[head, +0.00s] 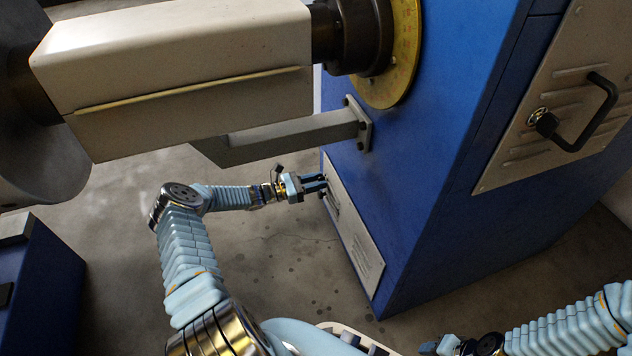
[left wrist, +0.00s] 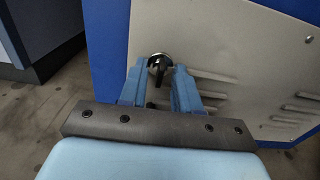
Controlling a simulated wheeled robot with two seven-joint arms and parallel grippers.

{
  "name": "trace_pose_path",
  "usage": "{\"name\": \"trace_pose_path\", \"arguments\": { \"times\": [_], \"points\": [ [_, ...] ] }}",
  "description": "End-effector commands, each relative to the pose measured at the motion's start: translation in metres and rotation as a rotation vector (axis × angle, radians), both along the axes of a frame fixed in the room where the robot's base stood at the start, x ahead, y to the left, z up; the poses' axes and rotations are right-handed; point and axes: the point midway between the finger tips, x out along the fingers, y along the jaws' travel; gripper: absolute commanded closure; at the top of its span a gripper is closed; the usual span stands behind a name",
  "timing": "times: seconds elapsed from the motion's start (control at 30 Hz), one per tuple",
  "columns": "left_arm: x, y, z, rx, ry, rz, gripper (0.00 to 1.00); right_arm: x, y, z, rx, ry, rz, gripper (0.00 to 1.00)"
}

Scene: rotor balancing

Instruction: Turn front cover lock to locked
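A pale grey louvred cover (head: 363,246) is on the narrow face of the blue machine, low down. In the left wrist view the same cover (left wrist: 225,50) carries a round metal lock with a black knob (left wrist: 158,66). My left gripper (head: 322,184) is at the cover's upper end. In the left wrist view its fingers (left wrist: 160,75) are spread on either side of the knob, with gaps between. The lock is hidden behind the gripper in the head view. My right gripper (head: 440,346) is at the bottom edge, partly cut off, its fingers unclear.
Another panel (head: 552,105) on the machine's right face has a black handle (head: 590,115) and its own lock (head: 545,122). A grey bracket arm (head: 290,137) and a big beige housing (head: 180,70) overhang my left arm. Open concrete floor lies below.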

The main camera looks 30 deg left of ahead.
Motion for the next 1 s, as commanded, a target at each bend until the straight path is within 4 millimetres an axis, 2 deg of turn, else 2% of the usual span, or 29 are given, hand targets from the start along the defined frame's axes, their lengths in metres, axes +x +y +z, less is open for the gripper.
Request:
{"name": "trace_pose_path", "arguments": {
  "times": [0.13, 0.23, 0.5, 0.7, 1.0],
  "points": [
    [-0.003, 0.004, 0.0, 0.001, 0.0, 0.001, 0.68, 0.0, 0.0, 0.001, 0.0, 0.0, 0.0, 0.57],
    [-0.014, 0.013, 0.001, 0.002, 0.001, 0.002, 0.68, 0.0, 0.0, 0.004, 0.0, 0.001, 0.0, 0.57],
    [-0.064, 0.055, 0.001, 0.001, 0.002, 0.003, 0.68, 0.0, 0.0, 0.011, 0.0, 0.003, 0.001, 0.57],
    [-0.093, 0.08, 0.0, 0.001, 0.0, 0.002, 0.68, -0.001, 0.0, 0.013, 0.0, 0.002, 0.002, 0.57],
    [-0.106, 0.09, 0.0, 0.0, 0.0, 0.0, 0.68, -0.001, 0.0, 0.013, 0.001, 0.003, 0.002, 0.57]
  ]
}}
